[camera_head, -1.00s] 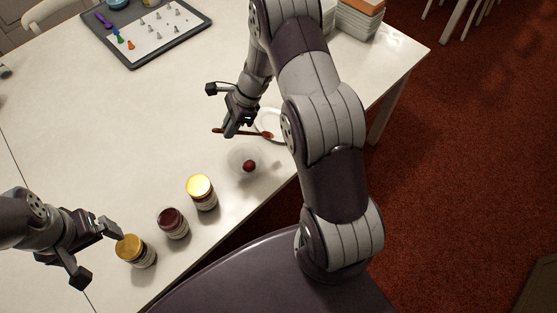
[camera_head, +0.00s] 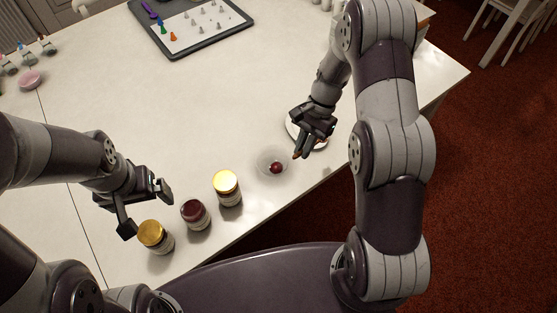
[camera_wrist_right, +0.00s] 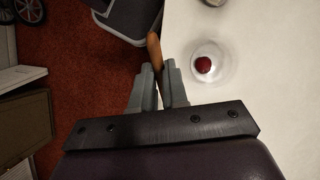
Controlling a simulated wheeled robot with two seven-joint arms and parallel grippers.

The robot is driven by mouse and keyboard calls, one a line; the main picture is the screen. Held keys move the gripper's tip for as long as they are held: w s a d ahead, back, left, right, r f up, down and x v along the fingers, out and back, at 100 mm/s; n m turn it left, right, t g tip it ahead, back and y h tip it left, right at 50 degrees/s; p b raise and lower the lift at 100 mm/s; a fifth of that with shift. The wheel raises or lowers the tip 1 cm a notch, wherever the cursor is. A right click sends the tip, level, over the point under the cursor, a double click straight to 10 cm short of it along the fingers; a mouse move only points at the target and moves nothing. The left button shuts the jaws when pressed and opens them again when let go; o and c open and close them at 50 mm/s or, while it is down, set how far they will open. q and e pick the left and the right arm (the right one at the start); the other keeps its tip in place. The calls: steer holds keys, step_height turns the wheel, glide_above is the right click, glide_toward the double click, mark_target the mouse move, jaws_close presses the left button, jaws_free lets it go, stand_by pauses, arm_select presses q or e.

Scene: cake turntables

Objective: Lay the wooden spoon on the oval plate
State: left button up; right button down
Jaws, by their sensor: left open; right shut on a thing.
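The wooden spoon (camera_wrist_right: 153,46) is in my right gripper, with one brown end sticking out past the fingertips in the right wrist view. In the head view that end (camera_head: 297,154) shows below the fingers; most of the spoon is hidden. My left gripper (camera_head: 147,209) is open and empty, close behind a gold-lidded jar (camera_head: 155,238).
A clear bowl (camera_head: 262,166) with a red ball (camera_head: 276,168) stands left of the plate, near the table's edge. A dark-lidded jar (camera_head: 195,214) and another gold-lidded jar (camera_head: 228,188) stand nearby. A board with pegs (camera_head: 190,22) lies at the back. The table's middle is clear.

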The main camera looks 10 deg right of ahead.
steer(key=w+d+f+n+h+b, duration=0.1)
steer(key=w+d+f+n+b, duration=0.1)
steer(key=d+f+n+b, duration=0.1)
steer(key=w+d+f+n+t+h+b, duration=0.1)
steer(key=w+d+f+n+b, duration=0.2)
steer(key=f, duration=0.3)
steer(key=w+d+f+n+h+b, duration=0.2)
steer(key=d+f+b, duration=0.2)
steer(key=b, duration=0.1)
steer(key=shift+w+f+n+t, duration=0.25)
steer(key=shift+w+n+t, duration=0.05)
steer(key=shift+w+n, duration=0.1)
steer(key=n, duration=0.2)
steer(key=w+d+n+t, duration=0.1)
steer(key=n, duration=0.1)
steer(key=w+d+n, duration=0.1)
steer(key=n, duration=0.1)
steer(key=shift+w+d+r+t, duration=0.15)
steer(key=shift+w+r+t, duration=0.1)
steer(key=shift+t, duration=0.15)
step_height(320, 180, down, 4)
steer(key=b, duration=0.3)
steer(key=shift+f+b, duration=0.1)
steer(key=shift+b, duration=0.3)
steer(key=shift+f, duration=0.35)
steer(key=c, duration=1.1)
jaws_free()
